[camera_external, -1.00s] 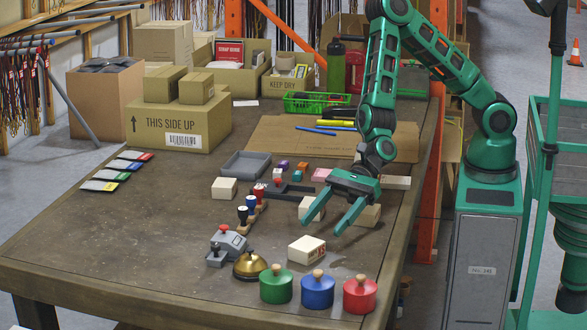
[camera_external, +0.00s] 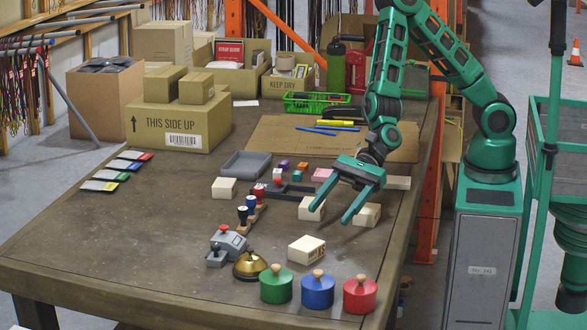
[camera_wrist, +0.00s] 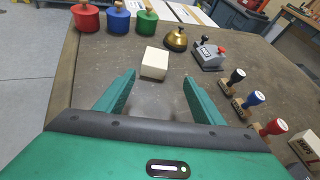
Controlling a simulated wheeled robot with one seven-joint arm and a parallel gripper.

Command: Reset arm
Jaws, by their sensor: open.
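My green gripper (camera_external: 338,203) is open and empty above the right part of the table. In the external view its fingers point down and left, with a cream block (camera_external: 311,208) behind the left finger and another cream block (camera_external: 367,215) by the right finger. A third cream block (camera_external: 306,249) with red marks lies in front of them. In the wrist view the open fingers (camera_wrist: 158,95) frame bare table, and a cream block (camera_wrist: 154,63) lies just beyond the fingertips. I cannot tell the gripper's exact height above the table.
Green, blue and red lidded pots (camera_external: 317,291) stand at the table's front edge, beside a brass bell (camera_external: 250,265) and a grey stamping device (camera_external: 228,246). Handled stamps (camera_external: 248,212) stand mid-table. A grey tray (camera_external: 246,165) and cardboard boxes (camera_external: 181,125) lie farther back. The front left is clear.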

